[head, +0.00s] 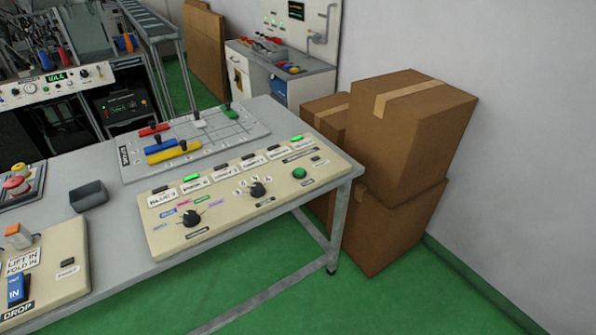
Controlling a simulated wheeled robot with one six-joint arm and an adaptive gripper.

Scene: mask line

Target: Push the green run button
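In the head view, a round green button (299,173) sits near the right end of the cream control panel (222,223). The panel lies along the front right of the grey table. A black rotary knob (258,189) is left of the button, and another black knob (191,218) is farther left. The label below the button is too small to read. A row of small indicators runs along the panel's back edge, some lit green. My gripper is not in view.
Behind the panel is a grey board (232,138) with coloured sliders. A dark tray (88,195), a red button box (18,186) and another cream panel (70,240) are at left. Stacked cardboard boxes (420,120) stand right of the table. Green floor (330,295) in front is clear.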

